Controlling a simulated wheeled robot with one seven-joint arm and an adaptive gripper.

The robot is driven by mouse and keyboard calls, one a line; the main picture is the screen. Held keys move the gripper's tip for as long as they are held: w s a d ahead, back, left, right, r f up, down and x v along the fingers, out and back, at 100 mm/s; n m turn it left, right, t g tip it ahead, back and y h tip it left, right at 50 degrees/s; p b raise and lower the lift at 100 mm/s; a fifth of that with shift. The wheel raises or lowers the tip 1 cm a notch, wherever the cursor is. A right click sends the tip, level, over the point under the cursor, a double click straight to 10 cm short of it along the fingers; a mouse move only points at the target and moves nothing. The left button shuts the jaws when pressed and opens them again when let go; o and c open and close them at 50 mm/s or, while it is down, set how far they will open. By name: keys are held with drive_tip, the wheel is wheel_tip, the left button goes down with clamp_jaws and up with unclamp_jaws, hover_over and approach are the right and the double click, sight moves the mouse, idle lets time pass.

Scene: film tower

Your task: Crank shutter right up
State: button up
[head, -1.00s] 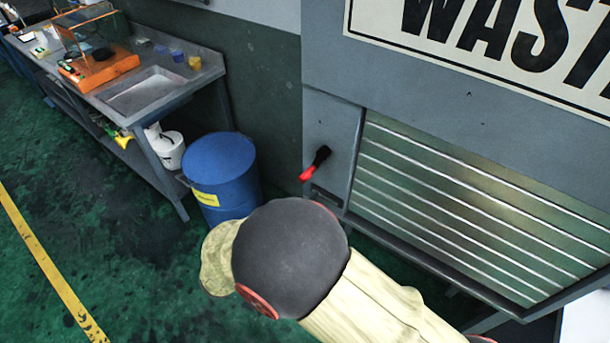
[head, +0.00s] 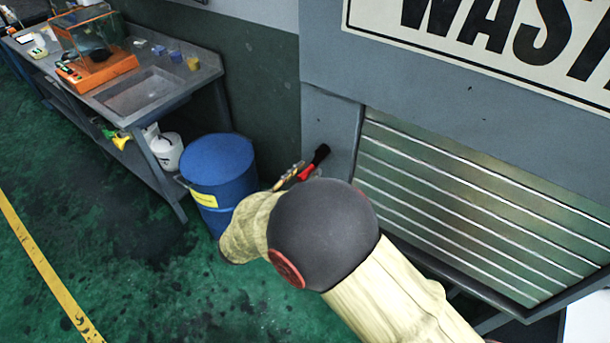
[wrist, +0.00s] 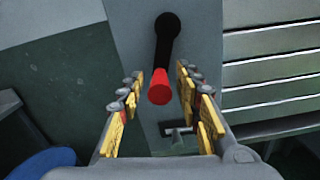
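The shutter (head: 460,215) is a slatted metal panel under the waste sign and looks closed across its visible opening. Its crank is a black arm (head: 320,155) with a red handle (head: 306,172) on the grey panel left of the slats. In the wrist view the red handle (wrist: 159,88) lies between the fingers of my gripper (wrist: 160,90), with a gap on each side. The black crank arm (wrist: 168,35) runs up from it. My gripper is open. In the head view its fingers (head: 290,175) show beside the handle; my arm hides the rest.
A blue drum (head: 218,170) stands left of the crank, close to my arm. A bench with a sink (head: 140,92) is further left. A small dark bracket (wrist: 178,130) sits below the handle. The green floor at left is clear.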

drive_tip(key=shift+c, duration=1.4)
clamp_jaws()
